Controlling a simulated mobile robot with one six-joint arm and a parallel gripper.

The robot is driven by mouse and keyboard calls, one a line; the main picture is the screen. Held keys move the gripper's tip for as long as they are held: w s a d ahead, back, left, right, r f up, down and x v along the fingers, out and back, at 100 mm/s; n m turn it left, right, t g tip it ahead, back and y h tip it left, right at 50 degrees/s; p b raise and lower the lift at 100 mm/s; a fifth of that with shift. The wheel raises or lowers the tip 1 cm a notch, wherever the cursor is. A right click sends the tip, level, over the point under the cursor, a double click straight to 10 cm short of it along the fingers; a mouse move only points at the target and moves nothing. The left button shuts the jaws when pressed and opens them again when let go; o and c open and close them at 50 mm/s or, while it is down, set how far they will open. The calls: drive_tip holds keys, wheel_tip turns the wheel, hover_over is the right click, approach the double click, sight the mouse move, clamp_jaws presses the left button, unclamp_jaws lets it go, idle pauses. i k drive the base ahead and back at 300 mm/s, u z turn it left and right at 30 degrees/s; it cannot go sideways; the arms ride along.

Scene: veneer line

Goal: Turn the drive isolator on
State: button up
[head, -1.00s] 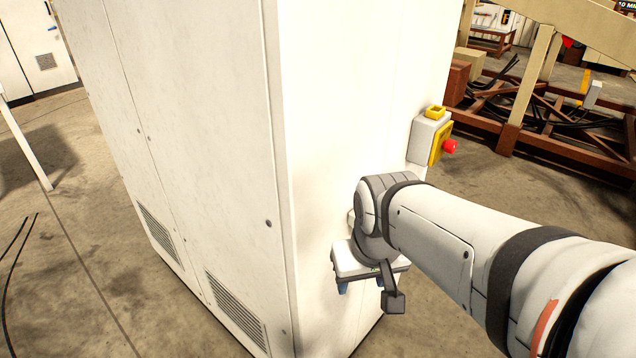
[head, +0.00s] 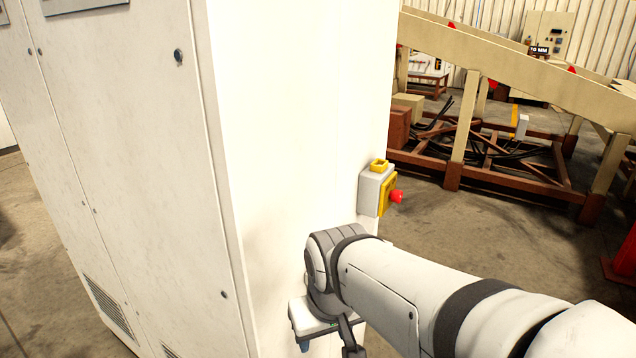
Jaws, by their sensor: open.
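The drive isolator appears to be the small grey box (head: 369,190) with a yellow plate and a red knob (head: 396,196), mounted on the right side of a tall white cabinet. A yellow piece sits on top of the box. The knob's exact setting cannot be read. My gripper (head: 319,342) is below and left of the box, close to the cabinet side and apart from the isolator. It is open, with nothing seen between its fingers. One bluish fingertip shows; the other is mostly hidden by my wrist parts.
The white cabinet (head: 290,120) fills the left and middle. Behind right stands a beige and brown steel frame (head: 485,165) with dark cables. Open concrete floor (head: 470,235) lies between the cabinet and the frame. A red object (head: 622,262) is at the right edge.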

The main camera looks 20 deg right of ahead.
sight(396, 196)
drive_tip(key=u, duration=0.8)
drive_tip(key=k, duration=1.55)
drive_tip(key=z, duration=0.75)
drive_tip(key=i, duration=1.5)
drive_tip(key=z, duration=0.05)
